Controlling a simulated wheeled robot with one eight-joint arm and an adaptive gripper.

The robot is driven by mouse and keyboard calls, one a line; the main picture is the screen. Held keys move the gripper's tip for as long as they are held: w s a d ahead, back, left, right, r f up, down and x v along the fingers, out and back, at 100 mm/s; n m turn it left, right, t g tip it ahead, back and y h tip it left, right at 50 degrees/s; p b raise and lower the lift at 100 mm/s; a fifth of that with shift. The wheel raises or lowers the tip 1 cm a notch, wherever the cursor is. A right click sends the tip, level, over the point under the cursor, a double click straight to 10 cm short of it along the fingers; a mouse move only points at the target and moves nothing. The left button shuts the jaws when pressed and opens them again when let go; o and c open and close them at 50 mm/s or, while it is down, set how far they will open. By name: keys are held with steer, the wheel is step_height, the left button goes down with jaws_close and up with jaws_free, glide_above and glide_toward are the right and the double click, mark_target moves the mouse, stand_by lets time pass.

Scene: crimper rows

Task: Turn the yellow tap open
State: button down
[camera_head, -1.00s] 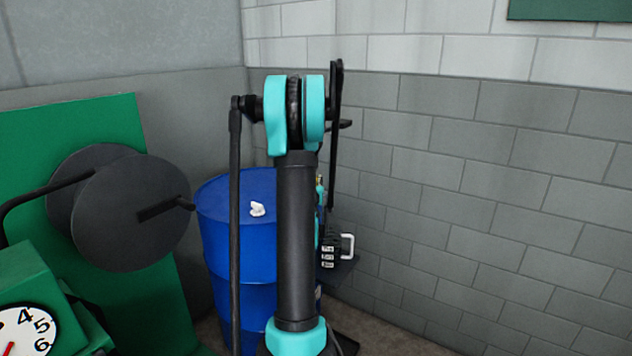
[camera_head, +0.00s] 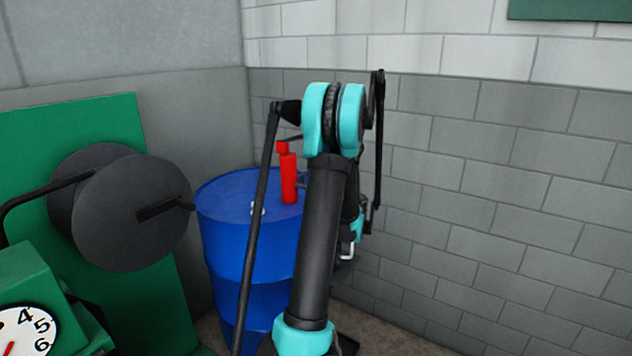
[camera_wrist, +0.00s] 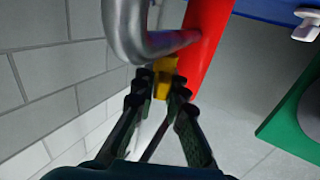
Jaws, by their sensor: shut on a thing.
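The yellow tap (camera_wrist: 164,78) shows in the wrist view as a small yellow block, under a curved grey metal pipe and beside a red cylinder (camera_wrist: 204,45). My gripper (camera_wrist: 163,92) is shut on the yellow tap, with one dark finger at each side of it. The far side of the tap is hidden by the pipe and the fingers. In the head view the red cylinder (camera_head: 289,178) stands upright over the blue barrel; the tap and my fingertips are hidden there.
The grey pipe (camera_wrist: 135,35) passes close over my fingers. A blue barrel (camera_head: 225,225) with a small white fitting on its top stands near the corner. Grey block walls (camera_head: 480,150) close off the right. A green panel with a dark reel (camera_head: 135,215) stands at the left.

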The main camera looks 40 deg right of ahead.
steer(key=n+y, duration=0.2)
steer(key=y, duration=0.2)
steer(key=n+g+y, duration=0.1)
steer(key=n+y, duration=0.2)
steer(key=y, duration=0.1)
steer(key=shift+n+y, duration=0.3)
steer(key=c, duration=1.6)
jaws_free()
steer(key=shift+o, duration=0.2)
steer(key=v, duration=1.2)
steer(key=shift+r, duration=0.2)
steer(key=shift+d, duration=0.1)
